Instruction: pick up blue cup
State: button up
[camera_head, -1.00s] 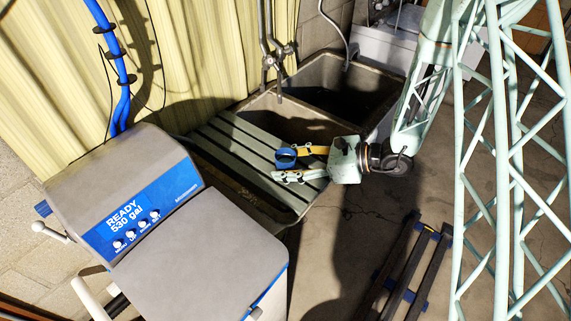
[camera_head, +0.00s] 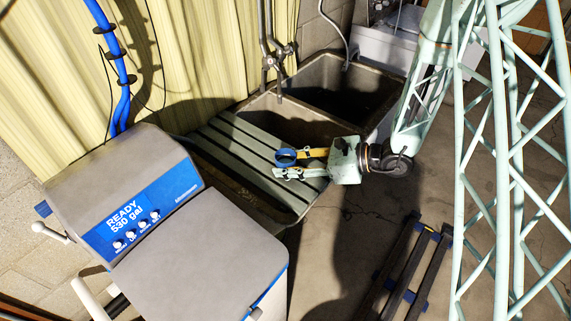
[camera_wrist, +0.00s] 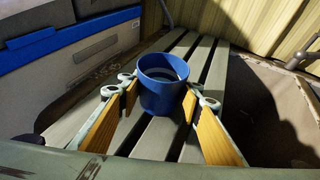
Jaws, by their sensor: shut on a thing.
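The blue cup (camera_wrist: 163,97) stands upright, with its open top facing up, between the two fingers of my gripper (camera_wrist: 160,100) in the wrist view. The fingers have wooden-coloured inner pads, and their tips press on the cup's left and right sides. In the head view the cup (camera_head: 286,157) shows at the tips of my gripper (camera_head: 285,165), over the slatted drainboard (camera_head: 228,148) of the sink. I cannot tell whether its base touches the slats.
Two sink basins (camera_head: 290,119) lie behind the drainboard, with taps (camera_head: 277,58) above. The water softener (camera_head: 190,250) with its blue display panel stands at the left. A dark rack (camera_head: 410,270) lies on the floor at the lower right.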

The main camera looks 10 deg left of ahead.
aim_at(277, 157)
jog(key=shift+r, duration=0.1)
jog(key=shift+r+p, duration=0.3)
jog(key=shift+r, duration=1.4)
jog(key=s+d, duration=0.3)
jog(key=d, duration=0.4)
jog(key=s+d+r, duration=0.1)
jog(key=s+d, duration=0.2)
jog(key=d, duration=0.4)
jog(key=shift+d+r+p, duration=0.2)
jog(key=shift+d+p, duration=0.2)
